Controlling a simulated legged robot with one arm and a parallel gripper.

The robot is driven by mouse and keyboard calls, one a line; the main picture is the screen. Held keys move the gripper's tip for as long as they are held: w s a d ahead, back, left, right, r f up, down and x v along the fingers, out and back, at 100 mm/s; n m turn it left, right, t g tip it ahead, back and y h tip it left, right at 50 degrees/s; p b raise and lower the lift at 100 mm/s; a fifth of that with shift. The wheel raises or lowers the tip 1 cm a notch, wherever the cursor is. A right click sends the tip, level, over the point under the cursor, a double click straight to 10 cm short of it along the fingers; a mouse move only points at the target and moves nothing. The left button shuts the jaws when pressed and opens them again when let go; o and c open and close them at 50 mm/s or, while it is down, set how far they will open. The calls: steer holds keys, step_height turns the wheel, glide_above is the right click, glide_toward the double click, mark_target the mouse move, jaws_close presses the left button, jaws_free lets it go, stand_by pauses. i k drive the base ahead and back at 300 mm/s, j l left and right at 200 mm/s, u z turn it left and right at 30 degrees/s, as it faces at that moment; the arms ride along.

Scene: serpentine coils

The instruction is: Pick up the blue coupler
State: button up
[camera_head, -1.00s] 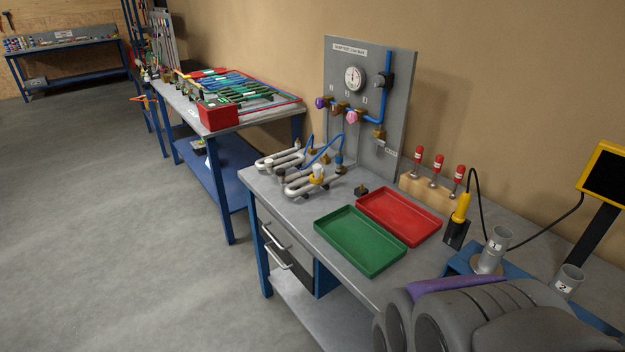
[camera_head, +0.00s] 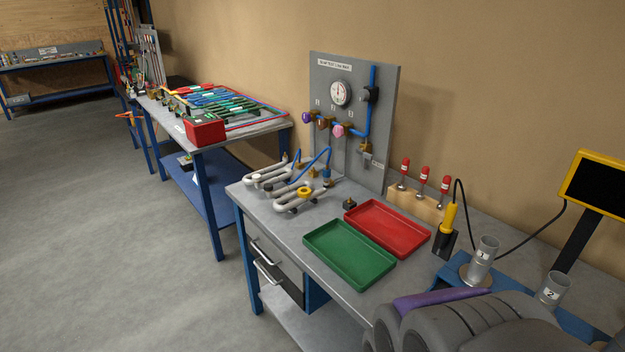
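Two grey serpentine coils, a rear one (camera_head: 266,178) and a front one (camera_head: 297,201), lie on the near workbench (camera_head: 283,226). Thin blue hoses (camera_head: 318,161) arch beside them. A small fitting with blue and brass parts (camera_head: 327,177) stands at the hose end, right of the coils. It may be the blue coupler, but it is too small to tell. A yellow ring (camera_head: 305,191) sits on the front coil. My gripper is not in view. A dark grey rounded part of my own body fills the bottom right.
A green tray (camera_head: 350,254) and a red tray (camera_head: 388,228) lie on the bench, with a small dark block (camera_head: 349,204) behind them. A gauge panel (camera_head: 352,120) stands at the back. Red-handled tools (camera_head: 422,181) and numbered cups (camera_head: 482,262) are to the right.

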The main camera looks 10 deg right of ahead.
mark_target(326, 171)
steer(key=i+j+z, duration=0.1)
steer(key=z, duration=0.3)
steer(key=i+j+z, duration=0.2)
steer(key=z, duration=0.15)
steer(key=i+j+z, duration=0.1)
steer(key=z, duration=0.3)
steer(key=j+z, duration=0.35)
